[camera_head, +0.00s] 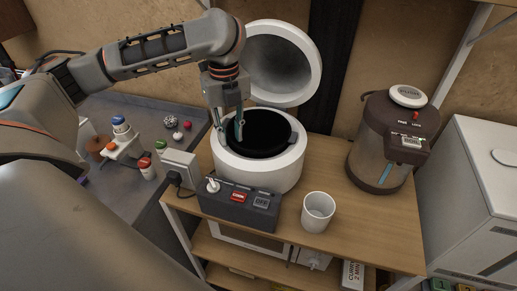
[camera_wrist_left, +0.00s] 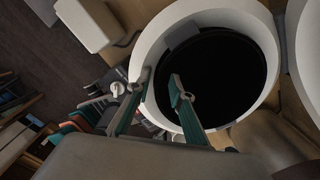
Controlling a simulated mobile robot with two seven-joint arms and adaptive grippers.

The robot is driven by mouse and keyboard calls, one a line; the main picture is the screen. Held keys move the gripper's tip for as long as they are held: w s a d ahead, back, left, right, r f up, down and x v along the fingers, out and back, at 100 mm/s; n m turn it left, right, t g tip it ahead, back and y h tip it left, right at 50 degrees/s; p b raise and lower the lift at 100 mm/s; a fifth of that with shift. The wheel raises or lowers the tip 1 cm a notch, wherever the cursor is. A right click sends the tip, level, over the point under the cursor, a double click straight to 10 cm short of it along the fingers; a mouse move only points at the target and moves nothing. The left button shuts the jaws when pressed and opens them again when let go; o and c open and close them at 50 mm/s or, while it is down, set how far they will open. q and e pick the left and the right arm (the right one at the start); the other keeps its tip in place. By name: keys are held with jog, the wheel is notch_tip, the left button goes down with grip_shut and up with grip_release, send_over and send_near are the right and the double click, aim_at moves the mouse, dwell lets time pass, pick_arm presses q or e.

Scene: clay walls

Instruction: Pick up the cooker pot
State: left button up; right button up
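The cooker pot (camera_head: 268,146) is the round black pot inside the white cooker (camera_head: 262,176), whose lid (camera_head: 284,62) is raised behind it. In the left wrist view the dark pot (camera_wrist_left: 222,72) fills much of the upper right. My left gripper (camera_head: 229,136) points down at the left side of the cooker's opening. Its fingers (camera_wrist_left: 157,86) are apart, with one over the dark opening and the other toward the outside of the white rim. Nothing shows held between them, and I cannot tell whether they touch the rim. My right gripper is not in view.
A dark control box (camera_head: 239,207) with a red switch and a white cup (camera_head: 318,211) stand in front of the cooker on the wooden table (camera_head: 352,232). A brown water dispenser (camera_head: 383,150) stands right. A grey counter with small items lies left.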

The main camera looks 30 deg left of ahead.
pick_arm(q)
jog(key=shift+f, duration=0.25)
grip_shut()
jog(key=shift+r, duration=0.15)
